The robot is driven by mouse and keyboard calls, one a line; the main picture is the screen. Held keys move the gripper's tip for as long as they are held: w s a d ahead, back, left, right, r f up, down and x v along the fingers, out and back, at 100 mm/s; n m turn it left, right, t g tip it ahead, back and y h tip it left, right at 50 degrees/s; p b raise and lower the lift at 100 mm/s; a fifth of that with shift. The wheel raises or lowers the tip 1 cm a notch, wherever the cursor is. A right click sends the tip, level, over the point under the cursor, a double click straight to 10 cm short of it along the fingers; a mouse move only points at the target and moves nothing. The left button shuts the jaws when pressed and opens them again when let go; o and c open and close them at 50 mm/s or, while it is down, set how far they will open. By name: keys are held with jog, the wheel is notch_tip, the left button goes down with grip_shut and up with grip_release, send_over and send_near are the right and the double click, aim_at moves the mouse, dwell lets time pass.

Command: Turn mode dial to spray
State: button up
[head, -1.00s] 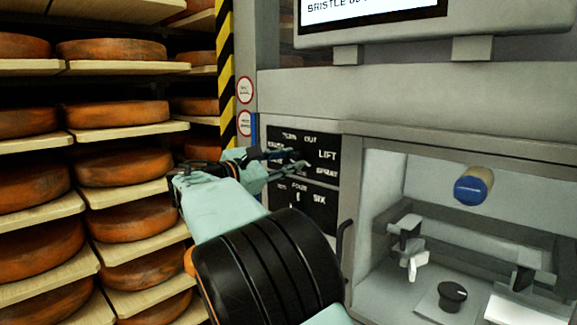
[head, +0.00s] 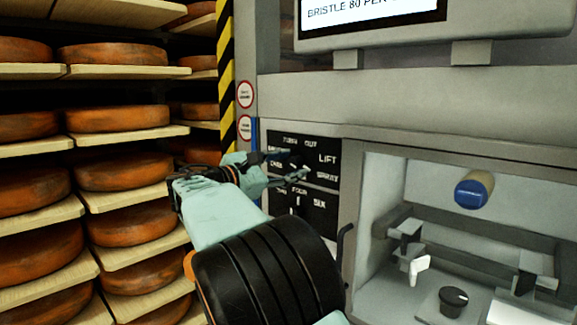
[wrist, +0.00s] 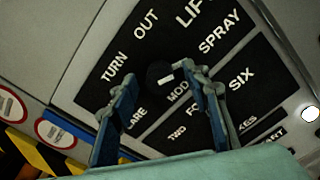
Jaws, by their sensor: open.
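The mode dial (wrist: 160,75) is a small round black knob with a short white mark, in the middle of the upper black label plate (head: 326,146) in the wrist view. The word SPRAY (wrist: 219,32) is up and right of it, with LIFT, OUT and TURN around it. My gripper (wrist: 162,80) is open, its two blue-green fingertips on either side of the dial. Whether they touch it cannot be told. The exact label the mark points to is unclear. In the head view my fingers (head: 298,166) reach the panel and hide the dial.
A lower label plate (head: 318,215) has another selector. A handle (head: 345,240) stands right of the panel. An open bay (head: 384,180) holds a blue-ended roller (head: 472,190) and a black knob (head: 453,300). Shelves of cheese wheels (head: 120,172) stand left. A screen (head: 370,8) hangs above.

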jog(key=v, duration=1.2)
